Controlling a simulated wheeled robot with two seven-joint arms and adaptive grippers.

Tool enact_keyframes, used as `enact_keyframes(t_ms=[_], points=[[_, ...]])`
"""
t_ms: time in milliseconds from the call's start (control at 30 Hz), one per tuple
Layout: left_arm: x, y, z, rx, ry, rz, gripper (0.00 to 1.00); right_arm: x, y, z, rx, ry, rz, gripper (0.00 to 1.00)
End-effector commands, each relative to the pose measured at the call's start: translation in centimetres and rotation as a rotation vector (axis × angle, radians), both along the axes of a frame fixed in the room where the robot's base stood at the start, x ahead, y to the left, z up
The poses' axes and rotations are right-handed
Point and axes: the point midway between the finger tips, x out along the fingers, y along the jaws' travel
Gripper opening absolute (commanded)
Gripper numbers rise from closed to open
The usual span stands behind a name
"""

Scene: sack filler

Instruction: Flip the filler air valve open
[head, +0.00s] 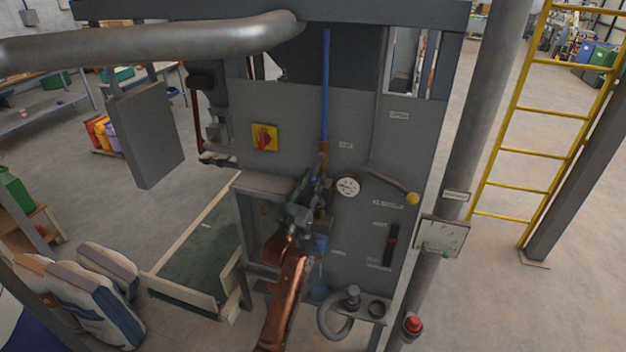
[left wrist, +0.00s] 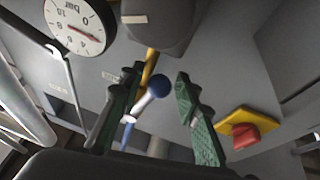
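The air valve is on the blue air pipe (head: 325,90) on the front of the grey cabinet. In the left wrist view it shows a yellow part (left wrist: 150,66), a pale metal part and a blue ball knob (left wrist: 160,85). My left gripper (head: 317,180) is in front of the cabinet below the pipe's yellow fitting (head: 323,150) and hides part of the valve in the head view. In the left wrist view its two green-padded fingers (left wrist: 157,76) are apart, with the knob between them. I cannot tell whether either finger touches it. My right gripper is not in view.
A round pressure gauge (head: 347,187) is just right of the gripper. A lever with a yellow knob (head: 412,198) sticks out further right. A red switch on a yellow plate (head: 264,138) is at upper left.

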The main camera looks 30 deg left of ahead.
Motion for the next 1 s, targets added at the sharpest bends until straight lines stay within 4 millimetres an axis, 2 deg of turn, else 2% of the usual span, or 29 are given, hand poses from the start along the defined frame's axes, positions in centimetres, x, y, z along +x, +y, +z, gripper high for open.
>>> enact_keyframes(t_ms=[67, 400, 833, 1000], points=[[-0.02, 0.01, -0.01, 0.000, 0.000, 0.000, 0.23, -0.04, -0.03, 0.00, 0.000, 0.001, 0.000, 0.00], [-0.02, 0.01, -0.02, 0.000, 0.000, 0.000, 0.00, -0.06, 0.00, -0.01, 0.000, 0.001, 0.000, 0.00], [-0.02, -0.01, -0.03, -0.001, 0.000, 0.000, 0.00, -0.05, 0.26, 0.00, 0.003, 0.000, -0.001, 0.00], [0.18, -0.64, 0.09, -0.066, -0.014, -0.002, 0.00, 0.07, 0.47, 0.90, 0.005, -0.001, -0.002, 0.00]])
